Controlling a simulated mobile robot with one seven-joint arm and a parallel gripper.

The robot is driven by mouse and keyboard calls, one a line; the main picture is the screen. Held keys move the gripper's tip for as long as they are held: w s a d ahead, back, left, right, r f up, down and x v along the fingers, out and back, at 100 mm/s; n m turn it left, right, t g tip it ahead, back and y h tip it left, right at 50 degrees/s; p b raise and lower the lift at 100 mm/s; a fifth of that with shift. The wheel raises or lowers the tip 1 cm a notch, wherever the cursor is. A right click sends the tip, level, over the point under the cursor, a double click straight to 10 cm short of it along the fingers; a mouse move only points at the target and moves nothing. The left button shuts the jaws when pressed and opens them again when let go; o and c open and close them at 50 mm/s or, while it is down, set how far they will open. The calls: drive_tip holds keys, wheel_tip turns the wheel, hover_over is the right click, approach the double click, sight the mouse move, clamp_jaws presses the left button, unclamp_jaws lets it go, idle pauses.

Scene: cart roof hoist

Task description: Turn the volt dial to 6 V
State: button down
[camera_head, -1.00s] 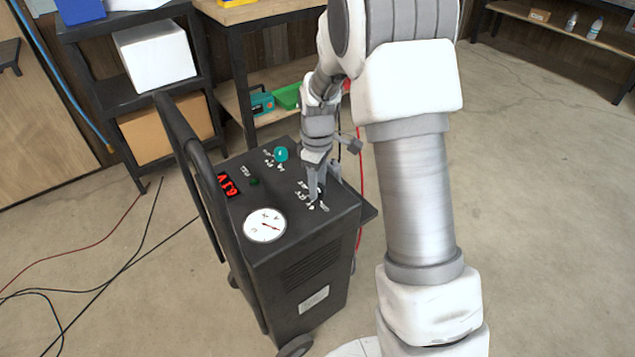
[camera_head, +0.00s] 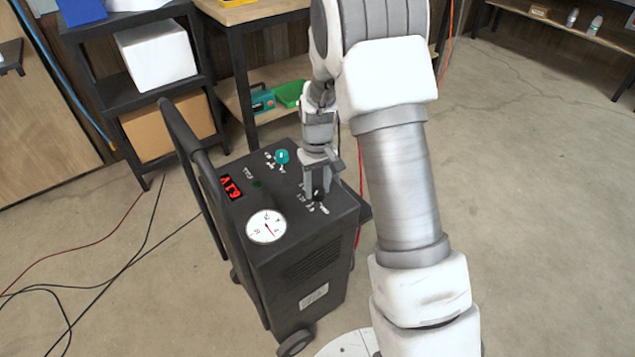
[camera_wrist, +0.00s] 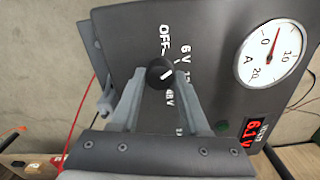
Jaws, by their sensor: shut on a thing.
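The volt dial (camera_wrist: 160,73) is a small black round knob with a white mark, on the dark top of the cart (camera_head: 290,225). Printed labels around it include OFF, 6 V and 48 V. The mark lies slanted on the knob; I cannot tell exactly which label it meets. My gripper (camera_wrist: 160,82) is shut on the dial, with one finger on each side. In the head view my gripper (camera_head: 316,195) points down and largely hides the dial. The red display (camera_wrist: 257,132) reads 6.1 V.
A round white ammeter (camera_head: 266,226) and a teal knob (camera_head: 281,156) share the panel. The cart's black handle (camera_head: 190,145) rises at left. Shelves (camera_head: 150,15) and a workbench (camera_head: 240,15) stand behind. Cables lie on the floor at left; floor at right is clear.

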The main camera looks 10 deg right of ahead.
sight(318, 190)
drive_tip(key=shift+m, duration=0.9)
drive_tip(key=shift+c, duration=2)
unclamp_jaws()
drive_tip(key=shift+r+p, duration=0.1)
drive_tip(key=shift+p, duration=0.2)
wheel_tip(318, 190, up, 17)
drive_tip(key=p, duration=0.4)
drive_tip(key=shift+r, duration=0.15)
